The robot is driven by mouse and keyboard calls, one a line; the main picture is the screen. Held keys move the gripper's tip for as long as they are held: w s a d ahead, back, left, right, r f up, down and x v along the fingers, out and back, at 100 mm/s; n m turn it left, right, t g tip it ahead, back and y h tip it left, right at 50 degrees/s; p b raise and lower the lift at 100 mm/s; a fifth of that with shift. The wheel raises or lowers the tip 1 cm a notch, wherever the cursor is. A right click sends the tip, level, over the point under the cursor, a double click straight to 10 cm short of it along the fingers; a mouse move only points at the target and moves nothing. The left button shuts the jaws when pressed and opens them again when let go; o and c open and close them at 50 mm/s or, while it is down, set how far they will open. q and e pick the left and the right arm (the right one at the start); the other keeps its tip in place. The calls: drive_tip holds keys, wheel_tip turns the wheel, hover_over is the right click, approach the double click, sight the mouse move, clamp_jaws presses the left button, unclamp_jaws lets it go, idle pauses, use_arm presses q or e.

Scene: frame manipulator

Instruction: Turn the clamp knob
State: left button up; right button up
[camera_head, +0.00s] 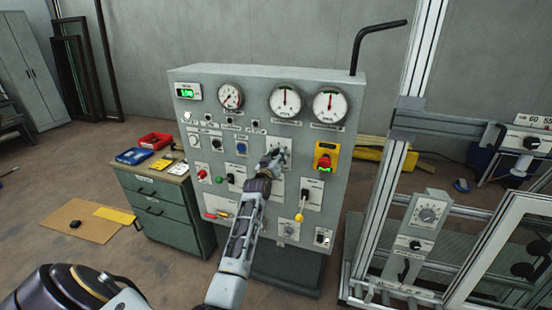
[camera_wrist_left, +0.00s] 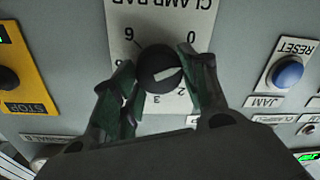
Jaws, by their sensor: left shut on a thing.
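The clamp knob (camera_wrist_left: 160,68) is a round black knob with a white pointer mark, on a white plate (camera_wrist_left: 190,25) lettered "CLAMP BAR" with a number scale. It shows between my fingers in the left wrist view. My left gripper (camera_wrist_left: 161,80) is shut on it, with a dark green finger pad on each side. The white mark slants toward the right of that picture. In the head view my left gripper (camera_head: 271,160) reaches the middle of the grey control panel (camera_head: 258,80) and hides the knob. My right gripper is out of view.
A blue reset button (camera_wrist_left: 287,72) and a yellow stop plate (camera_wrist_left: 20,60) flank the knob. A green drawer cabinet (camera_head: 170,225) stands left, an aluminium frame (camera_head: 390,180) right.

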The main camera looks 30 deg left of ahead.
use_arm(q)
drive_tip(key=n, duration=0.3)
drive_tip(key=shift+f, duration=0.2)
drive_tip(key=shift+n, duration=0.4)
drive_tip(key=o, duration=1)
drive_tip(key=shift+r, duration=0.1)
drive_tip(key=shift+o, duration=0.2)
drive_tip(key=shift+s, duration=0.1)
drive_tip(key=v, duration=1.1)
drive_tip(key=shift+s+r, duration=0.15)
drive_tip(key=shift+s, duration=0.25)
